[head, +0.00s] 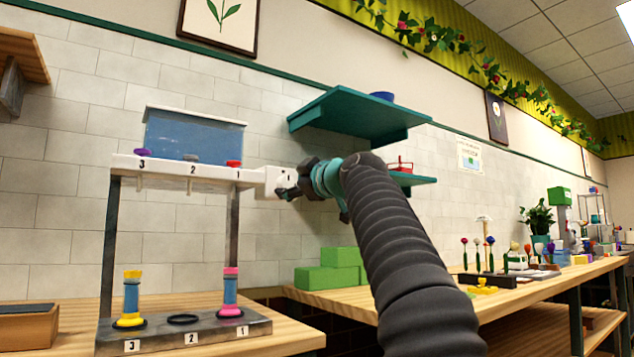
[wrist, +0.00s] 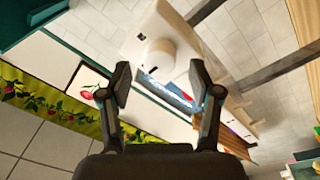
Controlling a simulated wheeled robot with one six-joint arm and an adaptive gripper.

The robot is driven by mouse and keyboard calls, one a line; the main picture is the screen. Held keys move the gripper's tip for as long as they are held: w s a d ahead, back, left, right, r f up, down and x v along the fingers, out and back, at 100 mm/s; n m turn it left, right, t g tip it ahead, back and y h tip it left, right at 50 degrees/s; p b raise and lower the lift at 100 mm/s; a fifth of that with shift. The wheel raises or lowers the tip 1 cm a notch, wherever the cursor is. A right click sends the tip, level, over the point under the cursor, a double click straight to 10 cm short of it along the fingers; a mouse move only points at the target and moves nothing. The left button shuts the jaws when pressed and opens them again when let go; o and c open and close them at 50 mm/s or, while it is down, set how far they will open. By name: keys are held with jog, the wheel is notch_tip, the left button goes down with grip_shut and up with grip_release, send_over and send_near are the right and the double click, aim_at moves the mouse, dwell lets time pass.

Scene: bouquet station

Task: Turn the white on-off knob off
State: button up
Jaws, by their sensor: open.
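The white on-off knob (wrist: 158,56) is round and sits on the white end box of the water station. In the wrist view it lies just beyond my fingertips, roughly midway between them. My gripper (wrist: 160,82) is open and empty, and its fingers look apart from the knob. In the head view my gripper (head: 289,184) is at the right end of the white bar (head: 212,173), close against the end box (head: 268,182). The knob is hard to make out there, partly hidden by my gripper.
The bar carries a blue tank (head: 193,137) and purple (head: 142,152), grey and red (head: 233,163) valve knobs. Below, a yellow-based holder (head: 131,300) and a pink one (head: 230,292) stand on a grey base. A teal shelf (head: 350,112) juts out above my arm. Green blocks (head: 328,278) sit behind.

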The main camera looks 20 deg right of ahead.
jog(key=v, duration=1)
dwell(0.4)
notch_tip(320, 180, down, 27)
jog(key=s+d+m+g+h, duration=0.15)
jog(key=m+g+h, duration=0.25)
jog(key=m+g, duration=0.55)
jog(key=s+a+f+m+g+h+p, duration=0.1)
jog(key=s+a+f+p, duration=0.1)
jog(key=s+f, duration=1)
jog(key=s+a+f+m+g+h+p, duration=0.1)
jog(key=s+a+f+m+g+p, duration=0.1)
jog(key=s+f, duration=1.1)
jog(key=s+a+p, duration=0.1)
jog(key=s, duration=0.1)
jog(key=shift+s, duration=0.3)
